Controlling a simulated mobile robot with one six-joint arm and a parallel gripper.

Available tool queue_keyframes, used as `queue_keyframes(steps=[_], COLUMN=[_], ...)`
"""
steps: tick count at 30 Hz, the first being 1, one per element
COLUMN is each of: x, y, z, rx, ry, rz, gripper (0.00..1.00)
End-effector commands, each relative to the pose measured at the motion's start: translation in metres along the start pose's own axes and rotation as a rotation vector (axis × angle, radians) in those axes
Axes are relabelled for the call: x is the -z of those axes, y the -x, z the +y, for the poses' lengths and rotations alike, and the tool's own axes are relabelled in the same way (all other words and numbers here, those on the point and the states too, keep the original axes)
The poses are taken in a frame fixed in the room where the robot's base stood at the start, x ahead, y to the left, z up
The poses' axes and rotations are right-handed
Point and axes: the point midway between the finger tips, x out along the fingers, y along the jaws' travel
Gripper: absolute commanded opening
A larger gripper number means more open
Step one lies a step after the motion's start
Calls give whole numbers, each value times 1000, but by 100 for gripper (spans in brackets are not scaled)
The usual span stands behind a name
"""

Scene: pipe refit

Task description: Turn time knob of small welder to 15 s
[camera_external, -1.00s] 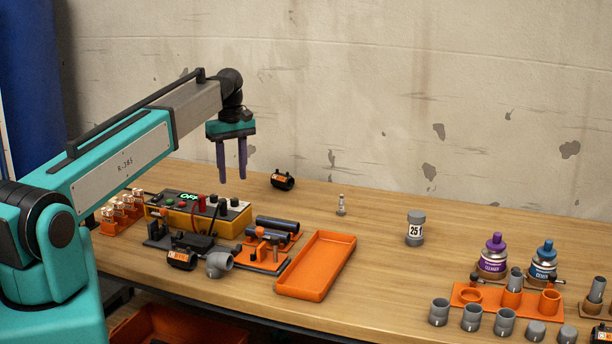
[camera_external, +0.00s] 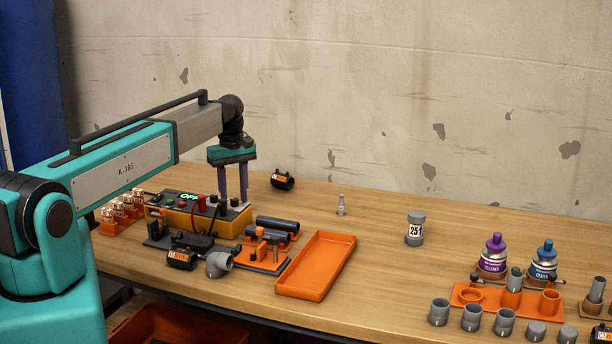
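The small welder (camera_external: 186,220) is a yellow box with a dark top panel at the back left of the table. Its display (camera_external: 189,196) shows green "OFF". Buttons, knobs and red and black plugs sit on the panel. My gripper (camera_external: 233,199) points straight down at the right end of the welder panel, its two purple fingers apart with a gap between them. The fingertips are at about panel height beside a dark knob (camera_external: 235,202). Whether they touch it, and the knob's setting, cannot be made out.
An orange rack with glass-topped pieces (camera_external: 121,213) stands left of the welder. In front are a black clamp fixture (camera_external: 190,243), a grey elbow (camera_external: 218,264) and an orange pipe stand (camera_external: 265,258). An empty orange tray (camera_external: 316,265) lies to the right. The back middle of the table is mostly clear.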

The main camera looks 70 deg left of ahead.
Motion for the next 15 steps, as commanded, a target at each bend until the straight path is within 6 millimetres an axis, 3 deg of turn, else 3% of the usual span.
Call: queue_keyframes(steps=[4, 11, 15], x=[0, 0, 0], y=[0, 0, 0], z=[0, 0, 0], rx=[0, 0, 0], ry=[0, 0, -1], rz=[0, 0, 0], gripper=[38, 0, 0])
